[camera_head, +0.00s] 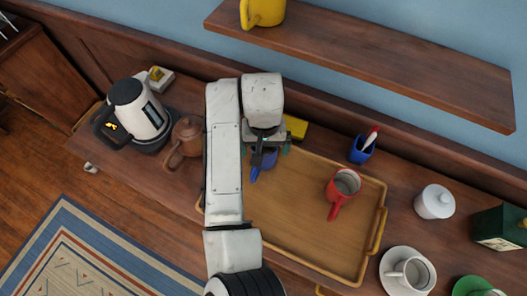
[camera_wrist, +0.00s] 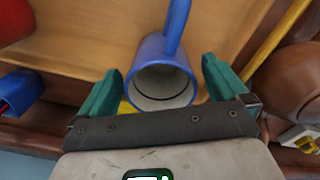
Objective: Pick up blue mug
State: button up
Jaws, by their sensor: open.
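The blue mug (camera_head: 265,160) stands on the wooden tray (camera_head: 300,222), mostly hidden under my gripper in the head view. Its handle points toward the front of the tray. In the wrist view the blue mug (camera_wrist: 162,72) lies between the two teal fingers, with its white inside and rim showing and its handle pointing up the picture. My gripper (camera_head: 267,150) is open above the mug, one finger at each side. In the wrist view my gripper (camera_wrist: 160,85) shows a gap between each finger and the mug.
A red mug (camera_head: 342,187) stands on the tray to the right. A brown teapot (camera_head: 187,138) and a kettle (camera_head: 137,110) are at left. A shelf (camera_head: 370,58) hangs above the back.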

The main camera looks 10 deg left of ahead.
jog(key=shift+f, duration=0.95)
jog(key=c, duration=1.2)
jog(key=shift+o, duration=0.2)
jog(key=shift+r, duration=0.1)
